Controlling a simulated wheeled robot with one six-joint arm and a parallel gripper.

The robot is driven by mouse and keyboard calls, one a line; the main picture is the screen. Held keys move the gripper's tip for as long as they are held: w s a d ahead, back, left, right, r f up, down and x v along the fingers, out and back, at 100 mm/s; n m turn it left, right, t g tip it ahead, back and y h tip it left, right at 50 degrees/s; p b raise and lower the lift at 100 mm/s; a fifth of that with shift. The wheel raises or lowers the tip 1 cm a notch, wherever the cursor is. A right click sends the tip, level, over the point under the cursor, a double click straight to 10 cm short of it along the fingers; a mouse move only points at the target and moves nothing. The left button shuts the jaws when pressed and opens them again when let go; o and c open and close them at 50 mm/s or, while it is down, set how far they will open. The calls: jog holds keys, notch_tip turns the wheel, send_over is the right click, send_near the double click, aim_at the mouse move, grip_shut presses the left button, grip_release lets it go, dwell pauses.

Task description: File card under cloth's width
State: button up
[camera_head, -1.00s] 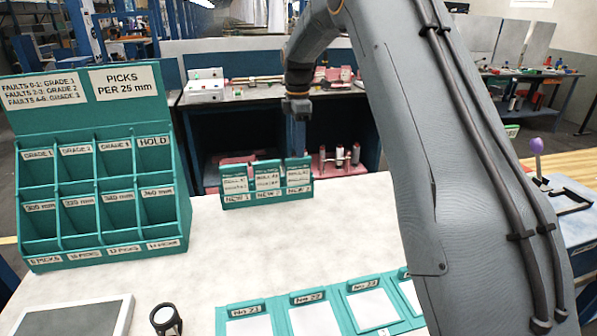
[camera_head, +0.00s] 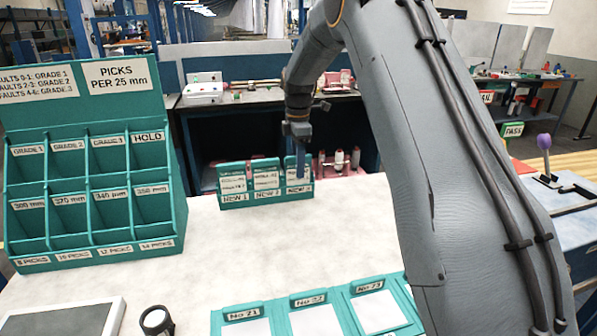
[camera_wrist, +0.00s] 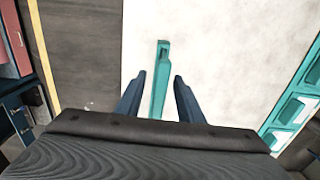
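A teal card stand (camera_head: 237,204) with slots labelled NEW 1, NEW 2 and NEW 3 stands at the table's far edge. A printed card (camera_head: 233,184) shows in NEW 1 and another card (camera_head: 266,180) in NEW 2. My gripper (camera_head: 300,174) points down at the NEW 3 slot and partly hides it. In the wrist view my gripper (camera_wrist: 160,76) is open, with the teal stand (camera_wrist: 160,90) seen end-on between its fingers. Contact cannot be told. A teal filing rack (camera_head: 95,255) at the left has pockets labelled by grade, HOLD, width in mm and picks; its pockets look empty.
Teal frames (camera_head: 287,309) labelled No 21, No 22 and No 23 hold white pieces at the front. A magnifier (camera_head: 156,321) and a dark grey panel (camera_head: 65,318) lie at front left. The white table (camera_head: 240,245) is clear between stand and frames.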

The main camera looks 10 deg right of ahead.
jog(key=shift+c, duration=0.2)
grip_shut()
jog(key=shift+r, duration=0.2)
jog(key=shift+r+p, duration=0.35)
jog(key=shift+r, duration=0.2)
jog(key=shift+r+p, duration=1.75)
jog(key=shift+r, duration=1.35)
